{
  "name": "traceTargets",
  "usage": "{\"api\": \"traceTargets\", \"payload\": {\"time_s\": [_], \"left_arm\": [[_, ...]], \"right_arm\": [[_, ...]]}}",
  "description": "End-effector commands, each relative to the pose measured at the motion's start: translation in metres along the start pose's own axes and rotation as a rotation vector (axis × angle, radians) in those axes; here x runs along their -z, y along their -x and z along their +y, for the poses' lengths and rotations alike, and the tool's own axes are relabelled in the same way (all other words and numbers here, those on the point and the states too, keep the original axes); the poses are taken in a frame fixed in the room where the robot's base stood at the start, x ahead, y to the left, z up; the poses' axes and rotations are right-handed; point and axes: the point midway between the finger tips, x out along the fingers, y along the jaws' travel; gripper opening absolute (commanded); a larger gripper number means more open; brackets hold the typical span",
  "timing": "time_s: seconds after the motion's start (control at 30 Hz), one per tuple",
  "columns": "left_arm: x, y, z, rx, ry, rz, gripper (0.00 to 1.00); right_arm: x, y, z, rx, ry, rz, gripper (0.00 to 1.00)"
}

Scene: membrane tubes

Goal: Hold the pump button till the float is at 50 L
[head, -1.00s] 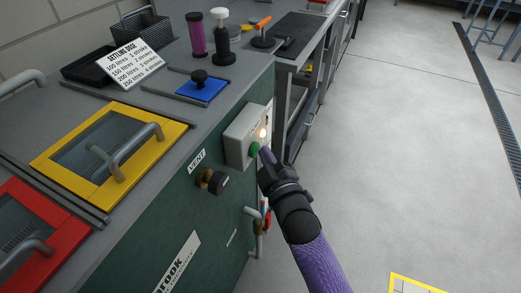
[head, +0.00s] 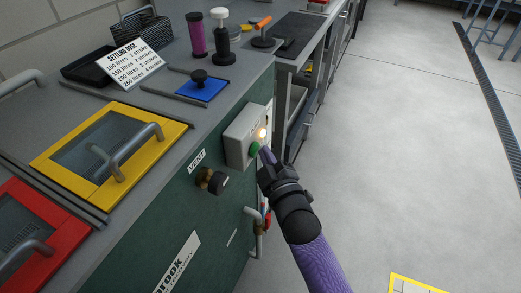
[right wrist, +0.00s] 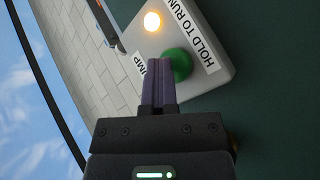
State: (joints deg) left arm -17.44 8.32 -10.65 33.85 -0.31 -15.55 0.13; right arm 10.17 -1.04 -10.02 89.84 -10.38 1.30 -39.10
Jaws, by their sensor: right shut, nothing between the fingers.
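The pump box (head: 238,135) is a grey box on the dark green cabinet front, with a green button (head: 255,149) and a lit amber lamp (head: 261,133). In the right wrist view the green button (right wrist: 178,64) sits beside labels reading "HOLD TO RUN" and "PUMP", and the lamp (right wrist: 152,21) glows. My right gripper (head: 264,154) is shut and empty, its purple fingertips at the button; they appear to touch it. In the right wrist view the closed fingers (right wrist: 159,66) overlap the button's left edge. My left gripper is not in view. No float or litre scale can be made out.
A brass vent valve (head: 211,181) with a black knob is left of my right gripper. Yellow (head: 110,150) and red (head: 40,240) framed hatches with handles are on the top. Open floor (head: 420,150) is on the right.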

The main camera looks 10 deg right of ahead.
Motion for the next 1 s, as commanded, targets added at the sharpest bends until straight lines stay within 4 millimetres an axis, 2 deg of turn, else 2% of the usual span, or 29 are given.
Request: {"api": "traceTargets", "payload": {"time_s": [0.47,0.77,1.0], "left_arm": [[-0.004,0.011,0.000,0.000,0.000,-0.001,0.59],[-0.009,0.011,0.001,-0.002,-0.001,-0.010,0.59],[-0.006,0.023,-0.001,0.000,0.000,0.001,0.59]], "right_arm": [[-0.008,0.013,0.011,0.000,0.001,0.000,0.00],[-0.010,0.014,0.010,0.000,0.000,0.000,0.00],[-0.020,0.029,0.023,0.001,0.002,0.000,0.00]]}}
